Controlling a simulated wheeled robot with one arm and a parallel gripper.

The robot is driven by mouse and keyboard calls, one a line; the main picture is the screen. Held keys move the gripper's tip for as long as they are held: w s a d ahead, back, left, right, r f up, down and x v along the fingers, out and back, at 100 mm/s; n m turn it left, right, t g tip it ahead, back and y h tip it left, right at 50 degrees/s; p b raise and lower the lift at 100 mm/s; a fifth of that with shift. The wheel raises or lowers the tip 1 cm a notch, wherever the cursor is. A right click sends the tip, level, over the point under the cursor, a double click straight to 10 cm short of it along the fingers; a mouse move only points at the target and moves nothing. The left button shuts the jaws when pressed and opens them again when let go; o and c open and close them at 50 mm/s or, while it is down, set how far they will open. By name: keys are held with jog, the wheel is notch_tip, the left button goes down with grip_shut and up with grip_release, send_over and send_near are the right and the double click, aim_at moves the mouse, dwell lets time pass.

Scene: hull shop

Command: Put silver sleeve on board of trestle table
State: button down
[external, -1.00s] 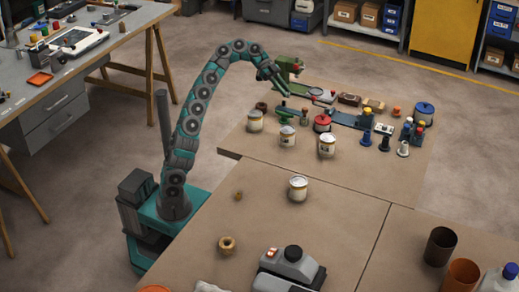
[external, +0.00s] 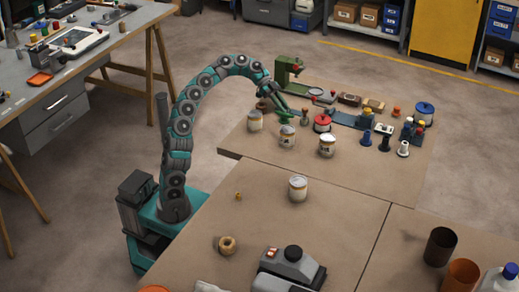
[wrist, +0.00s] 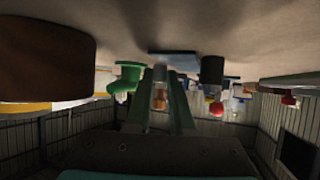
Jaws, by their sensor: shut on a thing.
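My gripper (external: 296,112) is low over the far part of the brown worktop, among small parts. In the wrist view my gripper (wrist: 162,102) has its two fingers close together on a small pale grey thing (wrist: 160,74), apparently the silver sleeve. It is mostly hidden by the fingers, and I cannot make it out in the external view. A green part (wrist: 128,80) stands just left of the fingers in the wrist view. The trestle table (external: 108,45), with a grey board and wooden legs, stands at the upper left, away from my gripper.
Pale cans (external: 288,136), a red-lidded pot (external: 322,123), a blue pot (external: 424,112) and several spools crowd the worktop around my gripper. A green press (external: 284,72) stands behind. The trestle table holds a white-framed device (external: 80,40) and an orange tray (external: 40,78). Open floor separates the tables.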

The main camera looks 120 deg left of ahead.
jog(key=shift+f, duration=0.2)
jog(key=c, duration=0.8)
grip_release()
jog(key=shift+r, duration=0.1)
jog(key=shift+r, duration=0.25)
jog(key=p+v, duration=0.3)
jog(key=v, duration=0.7)
jog(key=shift+a+r, duration=0.1)
jog(key=shift+r, duration=0.05)
jog(key=shift+s+a+r+p, duration=0.2)
jog(key=shift+s+p, duration=0.4)
jog(key=shift+p, duration=0.1)
jog(key=shift+s+a, duration=0.1)
jog(key=shift+s, duration=0.2)
